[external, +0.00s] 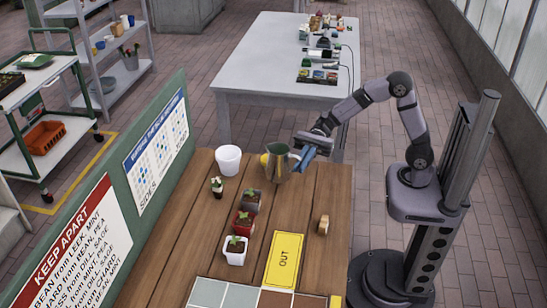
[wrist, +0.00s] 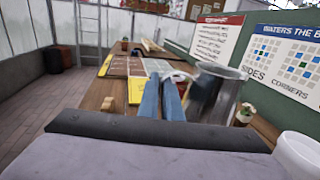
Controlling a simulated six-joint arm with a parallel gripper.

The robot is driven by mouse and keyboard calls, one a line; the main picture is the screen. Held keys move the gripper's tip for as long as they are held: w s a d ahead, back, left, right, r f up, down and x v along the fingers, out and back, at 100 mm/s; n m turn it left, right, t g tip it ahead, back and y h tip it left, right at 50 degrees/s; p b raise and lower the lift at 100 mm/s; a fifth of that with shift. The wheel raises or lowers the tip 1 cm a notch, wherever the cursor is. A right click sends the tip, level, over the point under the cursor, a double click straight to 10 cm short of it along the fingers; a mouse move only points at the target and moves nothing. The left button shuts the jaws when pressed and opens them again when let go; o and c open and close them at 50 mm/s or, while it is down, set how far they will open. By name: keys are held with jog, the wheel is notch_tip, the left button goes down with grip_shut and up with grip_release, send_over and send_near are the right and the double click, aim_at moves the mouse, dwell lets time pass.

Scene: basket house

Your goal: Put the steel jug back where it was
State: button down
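The steel jug (external: 278,163) is a grey metal vessel near the far end of the wooden table. It looks upright or nearly so; whether its base touches the wood is hard to tell. My gripper (external: 304,158) meets its right side, where the handle is. In the wrist view, the jug (wrist: 214,92) stands just right of my blue fingers (wrist: 161,98), which are close together with a narrow gap. They appear shut on the jug's handle, though the grip itself is mostly hidden.
A white pot (external: 228,160) stands left of the jug. A small potted plant (external: 217,187) and a row of seedling pots (external: 243,222) are nearer. A yellow OUT card (external: 285,259) and a small wooden piece (external: 323,224) lie nearby. Green sign boards (external: 122,190) line the left edge.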

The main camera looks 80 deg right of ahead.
jog(key=s+d+r+n+g+p, duration=0.2)
jog(key=s+d+r+g+p, duration=0.1)
jog(key=s, duration=0.4)
notch_tip(320, 180, down, 7)
jog(key=b, duration=0.1)
jog(key=shift+f+b, duration=0.5)
jog(key=shift+f, duration=1.3)
jog(key=shift+f, duration=0.1)
jog(key=c, duration=2.3)
grip_release()
jog(key=shift+f, duration=0.1)
jog(key=o, duration=0.4)
jog(key=shift+c, duration=0.2)
